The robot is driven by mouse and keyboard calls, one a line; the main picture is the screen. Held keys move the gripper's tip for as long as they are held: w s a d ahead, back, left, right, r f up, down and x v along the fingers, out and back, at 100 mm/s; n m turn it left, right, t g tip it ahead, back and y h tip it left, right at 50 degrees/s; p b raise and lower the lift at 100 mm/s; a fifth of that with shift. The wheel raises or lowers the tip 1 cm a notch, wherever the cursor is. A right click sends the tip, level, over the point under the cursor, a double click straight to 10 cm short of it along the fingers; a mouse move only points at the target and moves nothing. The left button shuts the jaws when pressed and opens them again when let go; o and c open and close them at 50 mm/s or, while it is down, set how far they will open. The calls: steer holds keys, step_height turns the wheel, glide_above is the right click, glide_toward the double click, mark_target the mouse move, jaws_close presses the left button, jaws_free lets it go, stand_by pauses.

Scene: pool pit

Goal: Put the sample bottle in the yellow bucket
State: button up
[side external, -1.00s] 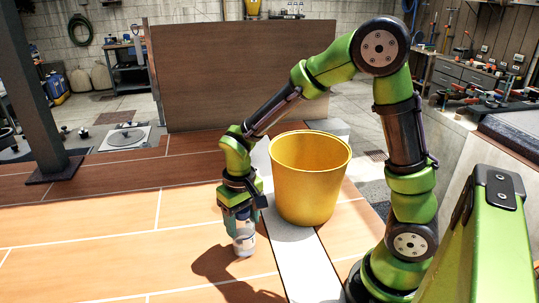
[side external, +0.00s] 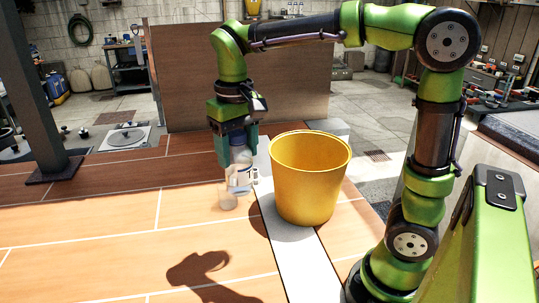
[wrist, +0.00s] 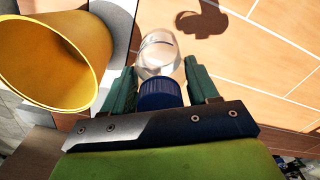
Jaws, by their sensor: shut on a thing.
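The sample bottle (side external: 238,180) is clear with a pale label and a blue cap. My gripper (side external: 238,157) is shut on it near the cap and holds it in the air, slightly tilted, with its base down. In the wrist view the bottle's clear body (wrist: 157,52) points away from me between the two teal fingers of my gripper (wrist: 160,72). The yellow bucket (side external: 308,185) stands upright just right of the bottle, and its open mouth also shows at the left of the wrist view (wrist: 60,55). The bucket's floor is hidden in the side view.
The bucket stands on a pale strip (side external: 305,255) across the wooden floor (side external: 110,235). A wooden panel (side external: 240,75) rises behind. A dark post (side external: 35,90) stands at the left. The floor left of the bucket is clear.

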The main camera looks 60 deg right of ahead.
step_height(320, 180, up, 3)
steer(key=shift+f, duration=0.1)
steer(key=s+d+m, duration=0.3)
steer(key=d+m, duration=0.4)
steer(key=d, duration=0.4)
steer(key=s+d+m, duration=0.3)
steer(key=d+m, duration=0.5)
steer(key=d, duration=0.4)
step_height(320, 180, down, 21)
steer(key=shift+w+a, duration=0.2)
steer(key=shift+f, duration=0.1)
steer(key=shift+f, duration=0.15)
steer(key=o, duration=1.1)
steer(key=shift+o, duration=0.2)
